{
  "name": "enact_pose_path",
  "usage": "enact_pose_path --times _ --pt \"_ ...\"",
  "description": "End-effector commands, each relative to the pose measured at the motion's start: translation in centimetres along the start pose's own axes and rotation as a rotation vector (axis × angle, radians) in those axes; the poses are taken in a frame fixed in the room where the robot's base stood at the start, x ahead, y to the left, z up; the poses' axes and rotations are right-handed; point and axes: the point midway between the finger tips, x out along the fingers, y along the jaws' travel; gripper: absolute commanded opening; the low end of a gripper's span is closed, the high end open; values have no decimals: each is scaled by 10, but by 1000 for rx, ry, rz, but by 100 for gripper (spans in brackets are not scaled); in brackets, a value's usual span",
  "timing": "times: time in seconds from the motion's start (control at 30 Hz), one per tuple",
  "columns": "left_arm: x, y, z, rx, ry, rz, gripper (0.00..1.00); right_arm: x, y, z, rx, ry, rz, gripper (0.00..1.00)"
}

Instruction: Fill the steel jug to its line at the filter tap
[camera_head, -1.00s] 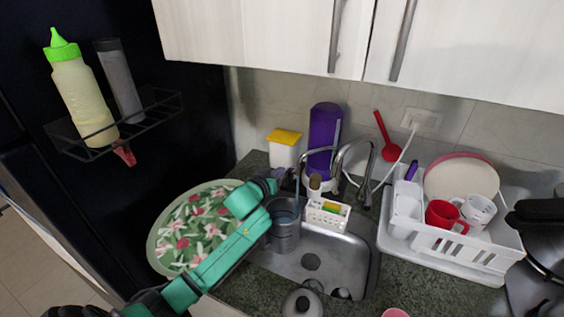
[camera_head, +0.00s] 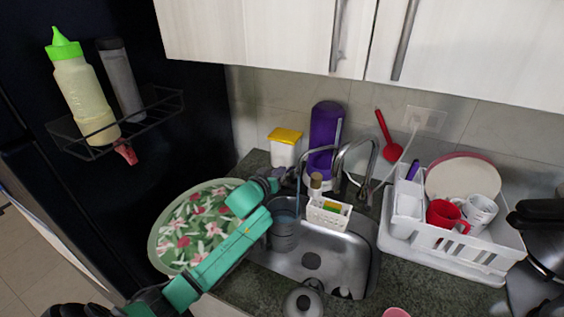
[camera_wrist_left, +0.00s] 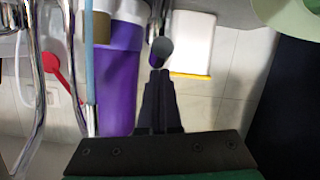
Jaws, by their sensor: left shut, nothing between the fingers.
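The steel jug (camera_head: 283,235) stands upright at the left side of the sink, partly behind my left arm. A thin blue stream (camera_head: 298,190) comes down from the slim filter tap (camera_head: 309,153) to the jug's mouth; it also shows in the left wrist view (camera_wrist_left: 89,60). The inside of the jug looks bluish; I cannot make out its line or the water level. My left gripper (camera_head: 275,184) is shut and empty beside the tap. In the left wrist view its fingertips (camera_wrist_left: 158,72) are right at a grey lever end (camera_wrist_left: 161,48); I cannot tell if they touch. My right gripper is not in view.
A sponge caddy (camera_head: 328,213), a purple bottle (camera_head: 323,140) and a yellow-lidded box (camera_head: 285,147) stand around the taps. A floral plate (camera_head: 165,235) lies left of the sink under my arm. A white dish rack (camera_head: 450,252) stands on the right.

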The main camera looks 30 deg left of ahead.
Motion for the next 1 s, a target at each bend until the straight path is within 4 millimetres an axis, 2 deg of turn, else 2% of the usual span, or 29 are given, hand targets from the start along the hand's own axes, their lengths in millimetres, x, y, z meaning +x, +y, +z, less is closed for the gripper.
enact_pose_path --times 0.13,0.27,0.3,0.33,0.4,0.6,0.7,0.83,1.0 --pt "-2 2 -16 0 1 -1 0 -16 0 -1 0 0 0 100" --pt "-6 4 -48 -1 1 -1 0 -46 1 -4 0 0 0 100" --pt "-8 3 -43 0 -2 -1 0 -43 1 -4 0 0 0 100" --pt "-14 0 -29 0 -5 0 0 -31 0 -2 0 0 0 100" --pt "-31 -2 -21 1 -4 0 0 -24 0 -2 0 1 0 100" --pt "-74 -5 -6 0 -2 0 0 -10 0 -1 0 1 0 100" --pt "-88 -6 -2 0 -2 0 0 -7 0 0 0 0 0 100" --pt "-95 -6 -2 0 -1 -1 0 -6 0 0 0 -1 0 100" --pt "-96 -6 -3 0 0 -1 0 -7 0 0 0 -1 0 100"
